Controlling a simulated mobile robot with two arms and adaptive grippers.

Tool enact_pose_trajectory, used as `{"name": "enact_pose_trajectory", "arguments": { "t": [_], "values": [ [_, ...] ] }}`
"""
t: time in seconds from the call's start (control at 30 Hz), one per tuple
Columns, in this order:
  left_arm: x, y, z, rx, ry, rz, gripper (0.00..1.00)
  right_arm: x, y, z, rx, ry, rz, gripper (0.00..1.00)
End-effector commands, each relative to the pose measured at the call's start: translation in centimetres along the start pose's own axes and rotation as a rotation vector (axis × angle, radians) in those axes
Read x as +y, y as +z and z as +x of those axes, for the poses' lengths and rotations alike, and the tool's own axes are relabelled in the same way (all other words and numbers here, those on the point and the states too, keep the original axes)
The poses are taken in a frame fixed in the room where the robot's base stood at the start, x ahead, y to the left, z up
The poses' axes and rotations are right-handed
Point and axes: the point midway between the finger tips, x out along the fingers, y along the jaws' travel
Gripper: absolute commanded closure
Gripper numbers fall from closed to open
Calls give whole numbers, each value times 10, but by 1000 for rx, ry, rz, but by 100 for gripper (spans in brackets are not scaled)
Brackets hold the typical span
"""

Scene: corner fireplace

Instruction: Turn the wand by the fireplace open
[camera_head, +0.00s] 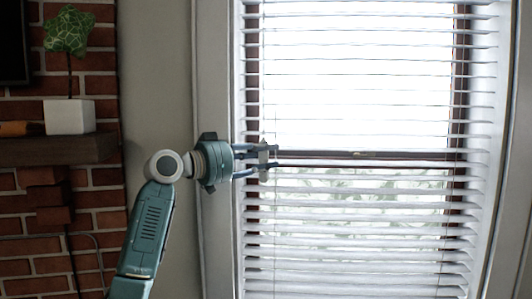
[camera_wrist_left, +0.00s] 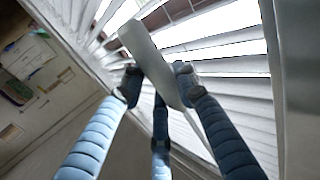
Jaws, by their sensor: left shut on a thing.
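The window blind (camera_head: 360,205) hangs in front of a bright window, its slats tilted open enough to let light and a brown window bar show through. The wand is a thin pale rod near the blind's left edge, hard to make out in the head view. In the left wrist view the wand (camera_wrist_left: 147,55) is a wide, pale grey rod running slantwise between the fingers. My left gripper (camera_head: 268,157) reaches in from the left at mid-height of the blind. Its fingers (camera_wrist_left: 155,82) are shut on the wand. My right gripper is not in view.
A brick fireplace wall (camera_head: 95,205) with a dark mantel shelf (camera_head: 62,149) stands to the left. A white pot (camera_head: 69,117) with a green star-shaped top (camera_head: 68,30) sits on the shelf. White window trim (camera_head: 212,245) borders the blind closely.

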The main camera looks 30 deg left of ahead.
Motion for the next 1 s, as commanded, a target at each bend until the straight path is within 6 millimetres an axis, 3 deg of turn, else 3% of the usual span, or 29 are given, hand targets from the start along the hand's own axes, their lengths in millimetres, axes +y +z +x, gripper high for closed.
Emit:
{"name": "enact_pose_trajectory", "arguments": {
  "t": [0.77, 0.8, 0.9, 1.0],
  "values": [
    [0, 0, -1, -1, 110, 1, 96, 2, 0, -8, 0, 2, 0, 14],
    [0, 0, -1, -2, 110, 1, 68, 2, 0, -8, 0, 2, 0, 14],
    [0, 0, -1, -2, 110, 1, 50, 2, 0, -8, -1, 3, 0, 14],
    [0, 0, -1, -2, 110, 1, 50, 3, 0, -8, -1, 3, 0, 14]
  ]
}}
